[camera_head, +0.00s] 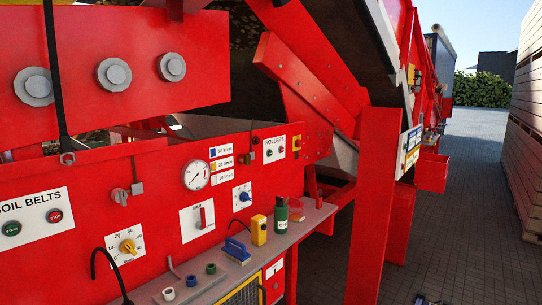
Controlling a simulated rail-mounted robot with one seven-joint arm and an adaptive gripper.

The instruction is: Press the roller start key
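A white panel labelled ROLLERS (274,143) is fixed on the red machine wall, right of the middle. It carries two small round keys side by side: a dark left key (269,153) and a reddish right key (280,151). Their lettering is too small to read. Nothing touches the panel. A small dark shape (428,301) at the bottom edge, right of the middle, may be the tip of my gripper. It is cut off by the frame, far below and right of the panel, so its fingers cannot be judged.
A grey shelf (312,222) below the panel holds a green canister (281,216), a yellow object (259,230) and a blue-handled brush (237,250). A soil belts panel (34,218) is at left. A red post (374,205) stands right; paving (470,210) beyond is mostly clear.

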